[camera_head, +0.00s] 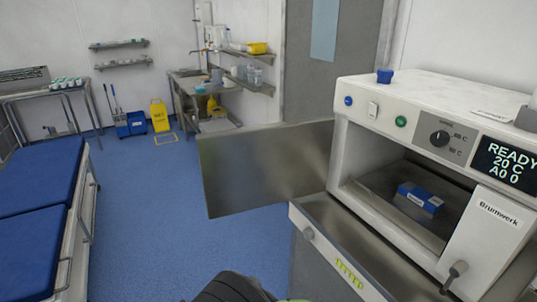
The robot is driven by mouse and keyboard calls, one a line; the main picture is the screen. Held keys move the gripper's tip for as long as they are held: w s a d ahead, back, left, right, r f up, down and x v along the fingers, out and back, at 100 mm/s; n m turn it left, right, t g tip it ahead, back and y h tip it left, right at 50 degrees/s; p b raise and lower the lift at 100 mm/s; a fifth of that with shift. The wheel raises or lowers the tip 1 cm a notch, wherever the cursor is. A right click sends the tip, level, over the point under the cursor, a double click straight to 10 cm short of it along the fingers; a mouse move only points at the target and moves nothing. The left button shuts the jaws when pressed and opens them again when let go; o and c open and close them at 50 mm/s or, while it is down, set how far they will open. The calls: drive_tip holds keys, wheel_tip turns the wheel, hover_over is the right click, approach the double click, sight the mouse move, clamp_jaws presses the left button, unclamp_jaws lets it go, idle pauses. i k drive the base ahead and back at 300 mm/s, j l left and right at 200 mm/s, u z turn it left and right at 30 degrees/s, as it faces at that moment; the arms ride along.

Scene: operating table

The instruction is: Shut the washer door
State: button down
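The washer (456,108) is a white machine at the right, with a dial, buttons and a display reading "READY 20 C A0 0". Its door (262,168) is a grey metal panel, standing wide open and reaching out to the left from the left side of the opening. The dark chamber is exposed, and a blue box (421,198) lies inside it. A dark rounded part at the bottom edge looks like a piece of my arm. My gripper's fingers do not show, and nothing is seen touching the door.
A blue-padded table (40,180) stands at the left. Blue floor (160,220) lies clear between it and the door. A yellow sign (159,116) and a steel sink bench (190,90) stand farther back.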

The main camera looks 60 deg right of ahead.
sight(244, 169)
drive_tip(key=i+z, duration=0.8)
drive_tip(key=i+j+z, duration=0.15)
drive_tip(key=i+z, duration=0.25)
drive_tip(key=i+j+z, duration=0.25)
drive_tip(key=z, duration=0.2)
drive_tip(key=i+j+z, duration=0.15)
drive_tip(key=z, duration=0.3)
drive_tip(key=i+j+z, duration=0.1)
drive_tip(key=z, duration=0.4)
drive_tip(key=j+z, duration=0.3)
drive_tip(key=z, duration=0.15)
drive_tip(key=i+j+z, duration=0.1)
drive_tip(key=j+z, duration=0.2)
drive_tip(key=z, duration=0.15)
drive_tip(key=j+z, duration=0.25)
drive_tip(key=z, duration=0.2)
drive_tip(key=j+z, duration=0.2)
drive_tip(key=z, duration=0.3)
drive_tip(key=k+j+u, duration=0.1)
drive_tip(key=j+u, duration=0.15)
drive_tip(key=u, duration=0.2)
drive_tip(key=k+j+u, duration=0.1)
drive_tip(key=j+u, duration=0.2)
drive_tip(key=u, duration=0.2)
drive_tip(key=j+u, duration=0.3)
drive_tip(key=u, duration=0.15)
